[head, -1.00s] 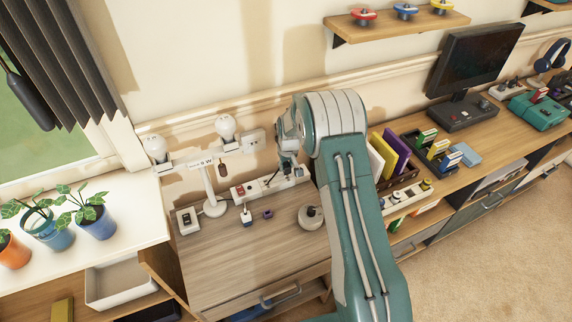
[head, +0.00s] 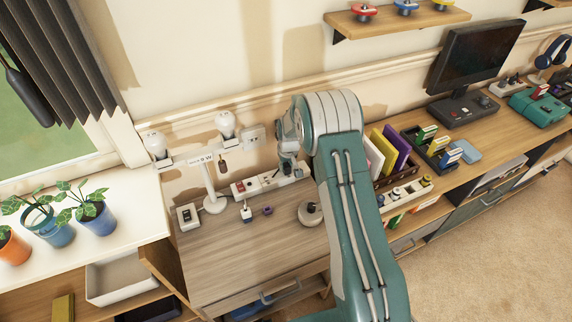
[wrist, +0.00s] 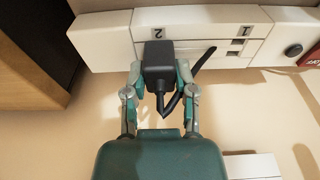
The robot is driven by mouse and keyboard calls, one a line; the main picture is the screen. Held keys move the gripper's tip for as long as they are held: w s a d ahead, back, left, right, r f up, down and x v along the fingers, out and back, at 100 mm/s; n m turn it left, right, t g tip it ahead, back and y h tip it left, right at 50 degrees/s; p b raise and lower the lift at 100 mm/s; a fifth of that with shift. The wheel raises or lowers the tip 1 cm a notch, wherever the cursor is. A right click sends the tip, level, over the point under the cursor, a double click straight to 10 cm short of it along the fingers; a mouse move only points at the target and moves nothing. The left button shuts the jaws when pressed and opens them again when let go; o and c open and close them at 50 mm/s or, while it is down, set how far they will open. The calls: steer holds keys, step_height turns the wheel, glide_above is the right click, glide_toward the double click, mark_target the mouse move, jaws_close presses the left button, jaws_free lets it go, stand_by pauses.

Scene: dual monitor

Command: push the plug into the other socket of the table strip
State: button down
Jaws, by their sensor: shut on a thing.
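The white table strip (head: 266,181) lies at the back of the wooden table, against the wall. In the wrist view, the strip (wrist: 196,28) shows sockets marked 1 and 2, with the figures upside down. Socket 1 (wrist: 236,46) is empty, with its slots showing. My gripper (wrist: 160,78) is shut on a black plug (wrist: 159,62), with one finger at each side. The plug is at socket 2 and covers it, so I cannot tell how deep it sits. Its black cord bends up to the right. In the head view my gripper (head: 288,168) is over the strip's right part.
A round grey object (head: 310,213) stands at the table's right. A lamp stand (head: 212,190) and switch box (head: 188,216) are to the left. The table's front is clear.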

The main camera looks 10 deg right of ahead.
steer(key=shift+c, duration=1.7)
jaws_free()
steer(key=shift+f, duration=0.1)
step_height(320, 180, up, 12)
steer(key=s, duration=0.1)
steer(key=shift+s+d, duration=0.15)
steer(key=shift+s, duration=0.2)
step_height(320, 180, up, 9)
glide_above(288, 168)
steer(key=s, duration=0.4)
steer(key=s+r+m+t, duration=0.1)
steer(key=s+r+t, duration=0.1)
steer(key=s+r, duration=0.8)
steer(key=s+r+t, duration=0.1)
steer(key=s+r, duration=0.1)
steer(key=s, duration=0.9)
steer(key=s+r+m, duration=0.1)
steer(key=s+r, duration=0.1)
steer(key=s, duration=0.9)
steer(key=shift+s+r+t, duration=0.3)
steer(key=shift+r+t, duration=0.1)
